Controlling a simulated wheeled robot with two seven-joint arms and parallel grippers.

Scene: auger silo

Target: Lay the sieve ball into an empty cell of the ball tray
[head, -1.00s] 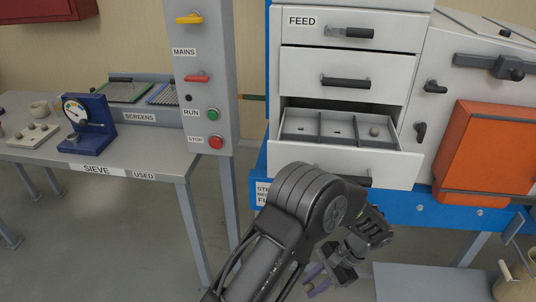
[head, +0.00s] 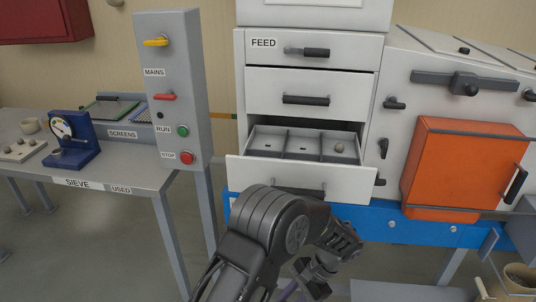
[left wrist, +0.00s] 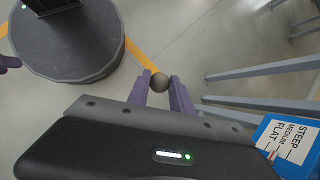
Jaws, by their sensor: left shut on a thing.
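The sieve ball (left wrist: 159,82) is a small grey-brown sphere between the purple fingertips of my left gripper (left wrist: 160,91), which is shut on it. In the head view my left gripper (head: 290,290) hangs at the bottom edge, below and in front of the open drawer; the ball is hidden there. A purple tip at the left edge of the left wrist view seems to be my right gripper (left wrist: 8,63).
A control post (head: 175,100) stands between bench and drawers. An orange door (head: 460,165) is at right.

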